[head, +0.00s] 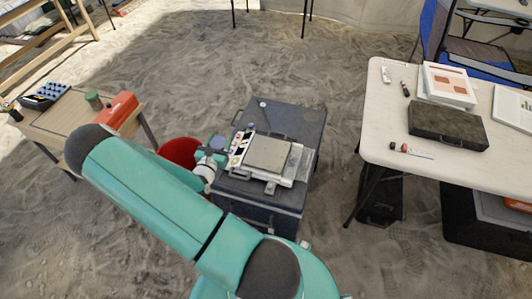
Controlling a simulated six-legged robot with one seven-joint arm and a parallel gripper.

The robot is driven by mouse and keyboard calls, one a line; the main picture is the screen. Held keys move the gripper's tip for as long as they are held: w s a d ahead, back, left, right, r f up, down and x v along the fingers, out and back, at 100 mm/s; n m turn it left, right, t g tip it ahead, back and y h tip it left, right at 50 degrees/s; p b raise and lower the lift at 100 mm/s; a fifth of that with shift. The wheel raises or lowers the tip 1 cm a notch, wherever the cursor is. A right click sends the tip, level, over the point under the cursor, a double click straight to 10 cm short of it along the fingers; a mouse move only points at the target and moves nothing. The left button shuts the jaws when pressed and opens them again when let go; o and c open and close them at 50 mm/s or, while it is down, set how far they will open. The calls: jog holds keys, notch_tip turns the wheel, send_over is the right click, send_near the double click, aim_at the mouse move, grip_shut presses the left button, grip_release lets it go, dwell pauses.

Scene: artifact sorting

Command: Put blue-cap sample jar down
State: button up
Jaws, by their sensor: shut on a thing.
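My arm reaches in from the bottom, and my gripper (217,153) is at the left edge of a dark case, seen from behind and small. It is shut on the blue-cap sample jar (217,143), of which a round blue-grey top shows. The fingers and the lower part of the jar are largely hidden. To the right of my gripper, on the case (300,118), lies a light device with a grey square plate (268,154). A strip with several small coloured spots (238,148) runs along its left side. I cannot tell whether the jar touches anything below.
A red round container (179,152) stands behind my arm. A wooden table (65,118) at the left holds a red box (115,110), a green-topped object (93,101) and a dark rack (46,96). A white table (385,125) at the right holds a dark box (447,126). Sandy ground lies between.

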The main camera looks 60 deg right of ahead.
jog(key=s+d+f+m+g, duration=0.1)
jog(key=s+d+m+g, duration=0.3)
jog(key=s+d+g, duration=0.4)
jog(key=shift+t, duration=0.7)
jog(key=shift+s+d+f, duration=0.45)
jog(key=shift+d+f, duration=1.55)
jog(key=shift+f, duration=0.2)
jog(key=shift+s+d+f, duration=0.45)
jog(key=shift+d+f, duration=1.55)
jog(key=shift+f, duration=0.2)
jog(key=shift+s+d+f, duration=0.45)
jog(key=shift+d+f, duration=1.55)
jog(key=shift+f, duration=0.2)
jog(key=shift+f, duration=0.15)
jog(key=o, duration=1)
jog(key=shift+o, duration=0.2)
